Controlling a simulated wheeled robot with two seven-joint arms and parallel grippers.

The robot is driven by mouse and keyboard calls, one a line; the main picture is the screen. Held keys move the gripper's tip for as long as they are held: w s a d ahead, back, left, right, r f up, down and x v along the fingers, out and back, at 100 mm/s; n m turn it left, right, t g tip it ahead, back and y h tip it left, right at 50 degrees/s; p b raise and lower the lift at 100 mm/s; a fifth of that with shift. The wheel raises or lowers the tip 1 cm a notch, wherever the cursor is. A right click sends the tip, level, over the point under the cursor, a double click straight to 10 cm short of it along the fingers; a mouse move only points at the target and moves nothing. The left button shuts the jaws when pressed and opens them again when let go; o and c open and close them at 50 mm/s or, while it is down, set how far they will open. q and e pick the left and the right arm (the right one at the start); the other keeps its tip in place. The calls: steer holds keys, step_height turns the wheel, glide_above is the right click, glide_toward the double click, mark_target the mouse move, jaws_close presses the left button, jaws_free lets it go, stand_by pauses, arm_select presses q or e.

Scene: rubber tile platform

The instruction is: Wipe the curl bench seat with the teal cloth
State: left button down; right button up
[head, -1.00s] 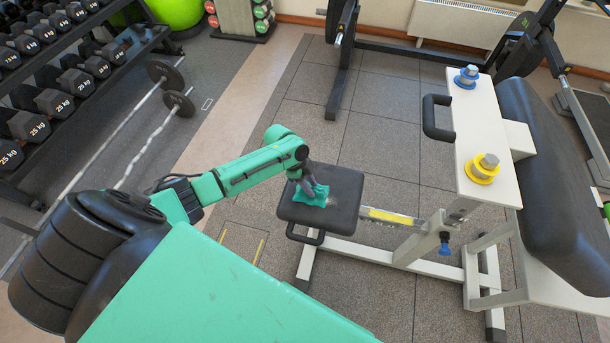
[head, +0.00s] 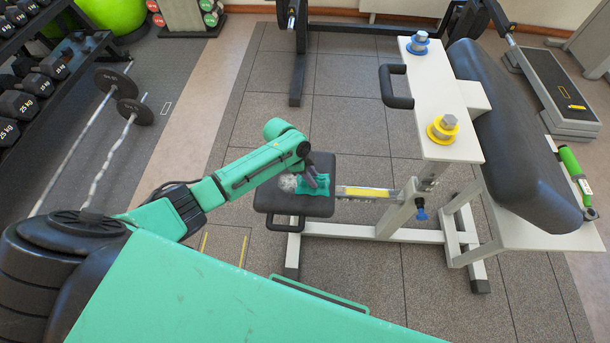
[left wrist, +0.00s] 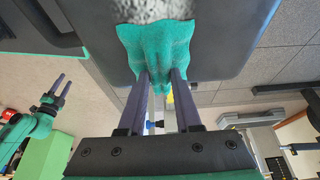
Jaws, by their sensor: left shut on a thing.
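The curl bench seat (head: 268,201) is a dark padded square, low in front of the bench. A pale, dusty patch (head: 288,183) lies on its left part; it also shows at the top of the left wrist view (left wrist: 150,10). My left gripper (head: 318,180) is shut on the teal cloth (head: 324,187), at the seat's right part, right of the patch. In the left wrist view the cloth (left wrist: 160,45) is bunched between the fingers and spread against the seat. My right gripper (left wrist: 58,88) shows at the left of that view, fingers apart, empty and away from the seat.
The white bench frame (head: 430,90) with its sloped black pad (head: 515,140) stands right of the seat. A black handle (head: 395,88) juts out above and behind it. A dumbbell rack (head: 40,80) and barbells (head: 125,112) are at the left. Floor tiles behind the seat are clear.

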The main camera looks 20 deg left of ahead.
mark_target(300, 178)
arm_select(q)
steer(key=a, duration=0.2)
steer(key=s+a+p, duration=0.1)
steer(key=a, duration=0.1)
steer(key=shift+s+f, duration=0.1)
steer(key=a, duration=0.2)
steer(key=s+a+p, duration=0.1)
steer(key=shift+a, duration=0.4)
steer(key=shift+s+a, duration=0.15)
steer(key=shift+a, duration=0.65)
steer(key=shift+s+a, duration=0.15)
steer(key=shift+a, duration=0.6)
step_height(300, 178, up, 7)
steer(key=p, duration=0.6)
steer(key=shift+r+p, duration=0.2)
steer(key=shift+p, duration=0.2)
steer(key=shift+d, duration=0.1)
